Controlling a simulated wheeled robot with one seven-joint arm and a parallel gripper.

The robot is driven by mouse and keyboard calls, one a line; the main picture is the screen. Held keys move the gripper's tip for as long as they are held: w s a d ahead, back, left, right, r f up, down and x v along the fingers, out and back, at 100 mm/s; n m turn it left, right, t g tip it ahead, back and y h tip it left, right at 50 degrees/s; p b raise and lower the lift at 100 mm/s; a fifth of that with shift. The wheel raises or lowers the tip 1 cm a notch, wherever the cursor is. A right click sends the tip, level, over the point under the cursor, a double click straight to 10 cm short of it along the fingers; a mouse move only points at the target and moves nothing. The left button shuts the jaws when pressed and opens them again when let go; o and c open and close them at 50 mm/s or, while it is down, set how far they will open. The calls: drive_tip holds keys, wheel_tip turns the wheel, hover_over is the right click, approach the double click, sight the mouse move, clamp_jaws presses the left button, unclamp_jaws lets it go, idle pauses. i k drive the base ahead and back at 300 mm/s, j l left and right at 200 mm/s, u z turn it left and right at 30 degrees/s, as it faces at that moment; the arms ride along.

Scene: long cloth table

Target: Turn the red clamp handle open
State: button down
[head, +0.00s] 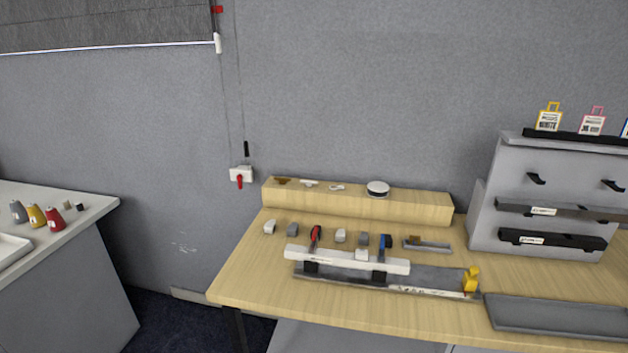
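A red handle with dark parts (315,236) stands upright at the left part of a long white bar (300,255) on the wooden table (250,280). A blue handle with dark parts (386,244) stands toward the right part of the same bar. Dark blocks show under the bar near both handles. The handles are small here, so I cannot tell how far either one is turned. A separate small red part (240,182) hangs on a white wall box (236,174). My gripper is not in view.
A grey rail with a yellow block (472,279) lies in front of the bar. Small grey pieces (341,236) stand behind it, before a raised wooden shelf (350,205). A grey tray (560,318) and grey rack (490,225) are at right. The table's front left is clear.

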sight(315, 238)
drive_tip(key=i+j, duration=0.15)
drive_tip(key=i, duration=0.3)
drive_tip(key=i+j, duration=0.15)
drive_tip(key=i, duration=0.3)
